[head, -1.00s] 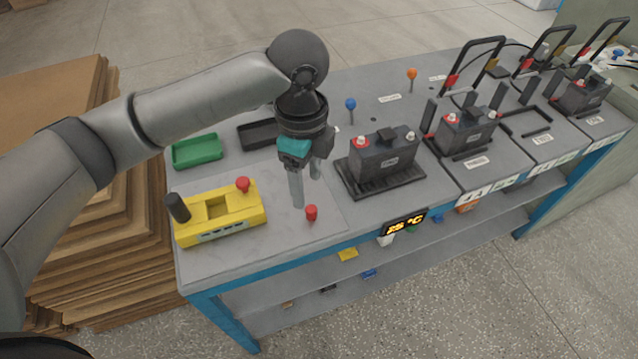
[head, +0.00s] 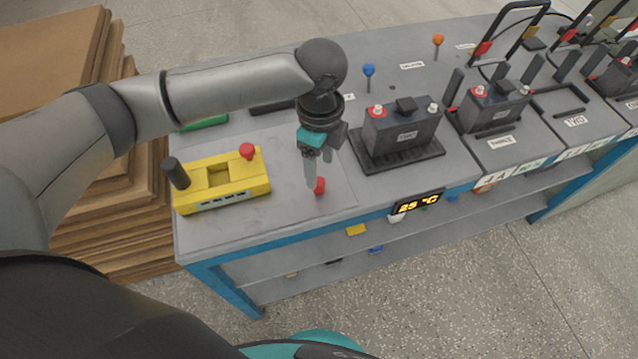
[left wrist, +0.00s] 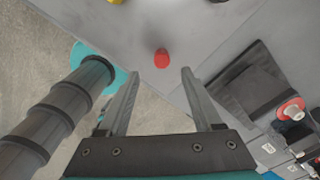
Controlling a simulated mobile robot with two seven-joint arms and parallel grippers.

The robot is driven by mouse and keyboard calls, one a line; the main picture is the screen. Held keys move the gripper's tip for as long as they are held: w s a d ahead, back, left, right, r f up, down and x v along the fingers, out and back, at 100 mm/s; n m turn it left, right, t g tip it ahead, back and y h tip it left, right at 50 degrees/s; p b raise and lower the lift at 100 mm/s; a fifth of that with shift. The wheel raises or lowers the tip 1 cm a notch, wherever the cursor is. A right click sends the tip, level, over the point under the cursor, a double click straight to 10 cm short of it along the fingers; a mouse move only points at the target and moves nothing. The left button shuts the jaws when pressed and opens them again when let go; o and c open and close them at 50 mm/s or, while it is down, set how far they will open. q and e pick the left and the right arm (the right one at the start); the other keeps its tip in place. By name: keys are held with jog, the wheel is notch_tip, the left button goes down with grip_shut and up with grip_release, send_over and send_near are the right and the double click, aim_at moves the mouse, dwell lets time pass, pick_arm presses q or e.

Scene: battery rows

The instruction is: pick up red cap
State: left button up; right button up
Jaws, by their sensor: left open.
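A small red cap (head: 319,186) stands on the grey bench top near its front edge, between the yellow box and the nearest battery. My left gripper (head: 320,172) points down just above and beside it, and one finger is close to the cap. In the left wrist view the red cap (left wrist: 162,58) lies ahead of the two fingertips, roughly midway between them. The left gripper (left wrist: 160,85) is open and empty there. I cannot tell whether a finger touches the cap. My right gripper is not in view.
A yellow box (head: 222,184) with a red button stands to the left. A black battery (head: 402,134) on a dark tray stands to the right. More batteries sit further right. A blue knob (head: 369,70) and an orange knob (head: 438,40) stand behind.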

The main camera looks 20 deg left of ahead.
aim_at(319, 181)
pick_arm(q)
notch_tip(319, 181, down, 5)
jog(key=shift+w+a+b, duration=0.15)
jog(key=shift+b, duration=0.65)
jog(key=shift+c, duration=0.8)
grip_shut()
